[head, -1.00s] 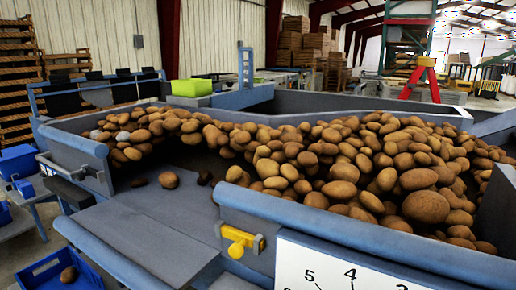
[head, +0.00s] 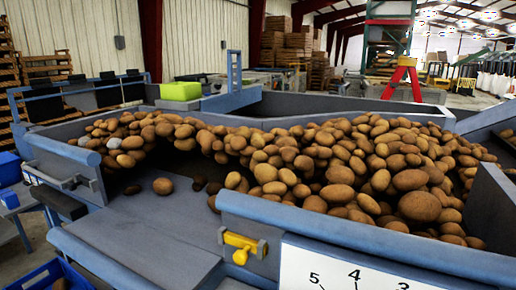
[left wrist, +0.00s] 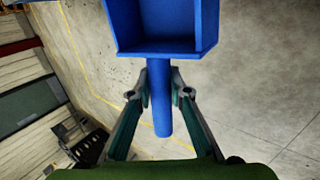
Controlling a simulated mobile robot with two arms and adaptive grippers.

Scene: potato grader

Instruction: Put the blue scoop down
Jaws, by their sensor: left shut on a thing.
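The blue scoop (left wrist: 165,45) shows in the left wrist view, its square tray at the top and its round handle (left wrist: 161,110) pointing down the picture. My left gripper (left wrist: 160,88) is shut on the handle just below the tray. Behind the scoop lies a grey concrete floor with a yellow line, well apart from it. The scoop and both grippers are out of the head view.
A grader hopper with a blue rim (head: 370,245) holds a heap of potatoes (head: 330,165). A flat grey shelf (head: 140,240) is bare at front left. A lime green box (head: 181,91) stands at the back. A blue crate (head: 45,277) sits at lower left.

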